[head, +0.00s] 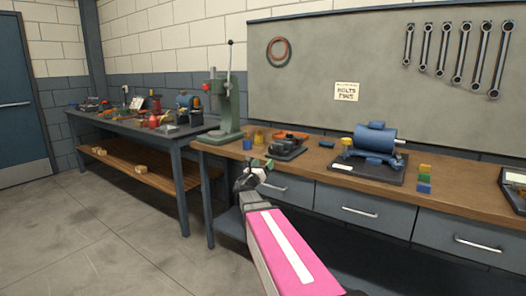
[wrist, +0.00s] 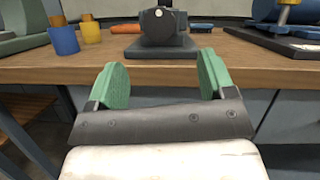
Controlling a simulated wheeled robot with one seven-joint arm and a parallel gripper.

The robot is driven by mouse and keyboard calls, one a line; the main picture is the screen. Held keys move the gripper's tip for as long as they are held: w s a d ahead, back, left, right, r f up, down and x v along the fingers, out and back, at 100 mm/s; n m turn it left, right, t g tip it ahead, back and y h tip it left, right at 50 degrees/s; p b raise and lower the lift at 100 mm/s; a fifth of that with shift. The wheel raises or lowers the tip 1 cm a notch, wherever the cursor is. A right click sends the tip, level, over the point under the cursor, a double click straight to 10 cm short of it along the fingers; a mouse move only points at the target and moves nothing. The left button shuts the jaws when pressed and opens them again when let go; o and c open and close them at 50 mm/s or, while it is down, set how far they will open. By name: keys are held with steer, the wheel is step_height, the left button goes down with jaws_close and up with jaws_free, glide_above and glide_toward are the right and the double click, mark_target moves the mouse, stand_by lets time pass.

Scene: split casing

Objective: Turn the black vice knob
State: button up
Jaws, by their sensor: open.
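A dark grey vice (head: 287,151) stands near the front edge of the wooden workbench (head: 325,163). In the wrist view the vice (wrist: 160,47) is straight ahead, centred between my fingers and beyond them. A dark round part with a pale spot (wrist: 158,13) faces me on the vice; it looks like the knob, but its turn angle cannot be told. My gripper (head: 261,165) is in front of the bench edge, apart from the vice. Its two green fingers are spread with nothing between them in the wrist view (wrist: 162,72).
Yellow (head: 258,137) and blue (head: 247,142) cups stand left of the vice, near a green press (head: 225,110). Orange pieces (wrist: 205,27) show behind the vice. A blue motor (head: 375,140) on a dark plate is to the right. Drawers (head: 345,205) line the bench front.

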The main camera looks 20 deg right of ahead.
mark_target(272, 151)
steer(key=x, duration=1)
steer(key=shift+w+d+r, duration=0.2)
steer(key=c, duration=0.9)
